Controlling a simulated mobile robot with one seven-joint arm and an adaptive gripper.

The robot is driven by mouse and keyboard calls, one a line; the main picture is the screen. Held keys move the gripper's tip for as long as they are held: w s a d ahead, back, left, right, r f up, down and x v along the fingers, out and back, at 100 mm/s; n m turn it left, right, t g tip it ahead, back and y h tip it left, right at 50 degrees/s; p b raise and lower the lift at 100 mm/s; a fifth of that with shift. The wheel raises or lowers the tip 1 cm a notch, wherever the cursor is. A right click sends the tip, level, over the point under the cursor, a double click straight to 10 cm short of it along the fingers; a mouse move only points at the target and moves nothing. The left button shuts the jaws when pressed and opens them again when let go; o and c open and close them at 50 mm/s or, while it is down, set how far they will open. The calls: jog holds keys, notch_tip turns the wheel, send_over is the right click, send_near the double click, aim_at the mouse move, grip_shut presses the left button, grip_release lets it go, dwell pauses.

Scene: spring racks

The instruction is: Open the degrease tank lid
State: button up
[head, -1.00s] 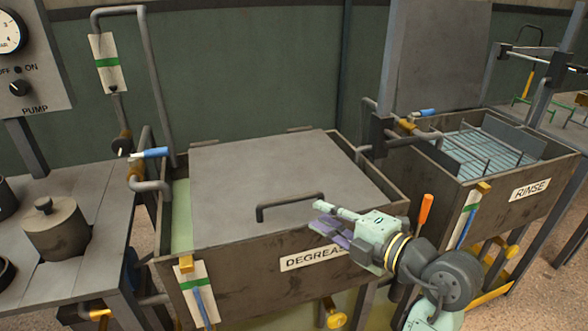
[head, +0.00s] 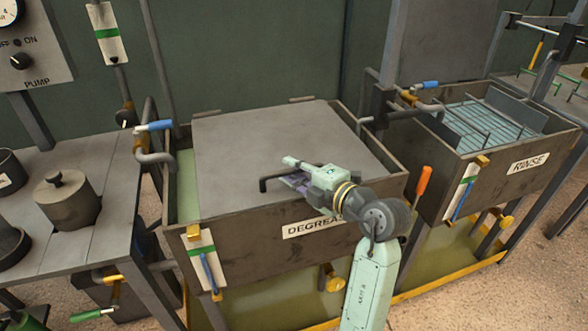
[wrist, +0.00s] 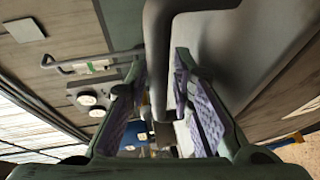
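The degrease tank (head: 235,232) stands in the middle of the head view, with its flat grey lid (head: 265,140) lying shut over most of it. The dark lid handle (head: 264,184) is near the lid's front edge; its right part is hidden behind my gripper. My gripper (head: 290,175) is at the handle, coming from the right. In the wrist view my gripper (wrist: 162,100) is open, with purple pads on both sides of the grey handle bar (wrist: 158,55). Gaps show beside the bar, so the fingers do not seem closed on it.
The rinse tank (head: 495,180) stands to the right with its lid raised. A bench (head: 50,235) with dark pots is at the left. A blue-handled valve (head: 154,126) is at the tank's left rear. An orange handle (head: 423,183) stands close to my arm.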

grip_shut()
dwell(0.6)
